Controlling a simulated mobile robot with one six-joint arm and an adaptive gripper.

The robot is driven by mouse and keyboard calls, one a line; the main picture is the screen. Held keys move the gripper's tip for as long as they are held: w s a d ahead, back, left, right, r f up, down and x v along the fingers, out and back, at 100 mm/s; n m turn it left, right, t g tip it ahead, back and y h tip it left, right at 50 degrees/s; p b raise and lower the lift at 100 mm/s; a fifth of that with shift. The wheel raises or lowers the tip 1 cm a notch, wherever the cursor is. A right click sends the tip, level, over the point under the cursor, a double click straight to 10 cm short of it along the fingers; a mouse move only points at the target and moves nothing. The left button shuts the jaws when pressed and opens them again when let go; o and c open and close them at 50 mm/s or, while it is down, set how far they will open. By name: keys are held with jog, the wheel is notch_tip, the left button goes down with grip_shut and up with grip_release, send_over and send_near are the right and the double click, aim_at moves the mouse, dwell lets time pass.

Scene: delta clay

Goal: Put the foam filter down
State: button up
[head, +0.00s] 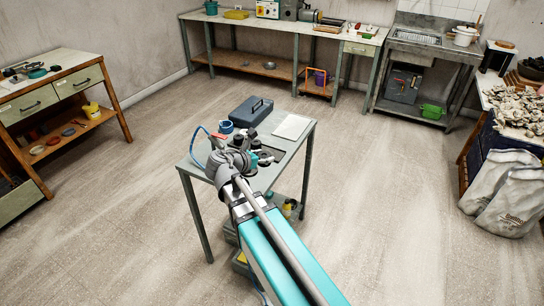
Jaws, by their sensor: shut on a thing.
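My gripper (243,148) is at the end of my teal arm, over the small grey work table (294,148) in the middle of the room. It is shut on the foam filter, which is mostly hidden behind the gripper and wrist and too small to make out. I cannot tell whether the filter touches the table top.
On the table, a dark blue case (251,112) stands at the back, a blue round item (226,127) is left of it, and a pale flat sheet (293,126) lies at the right. Benches line the walls. Grey-white sacks (510,193) stand far right. The floor around is clear.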

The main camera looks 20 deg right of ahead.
jog(key=w+d, duration=0.4)
jog(key=d, duration=0.3)
jog(key=shift+d+r, duration=0.2)
jog(key=shift+d, duration=0.05)
jog(key=shift+w+f, duration=0.1)
jog(key=shift+w, duration=0.05)
jog(key=w+f+b, duration=0.2)
jog(key=w, duration=0.2)
jog(key=w+d+f+b, duration=0.1)
jog(key=w+f+b, duration=0.2)
jog(key=w, duration=0.1)
jog(key=w+f+b, duration=0.2)
jog(key=w+f, duration=0.1)
jog(key=w, duration=0.1)
jog(key=shift+d+b, duration=0.35)
jog(key=shift+w+d+f+b, duration=0.1)
jog(key=shift+w+f+b, duration=0.35)
jog(key=shift+b, duration=0.05)
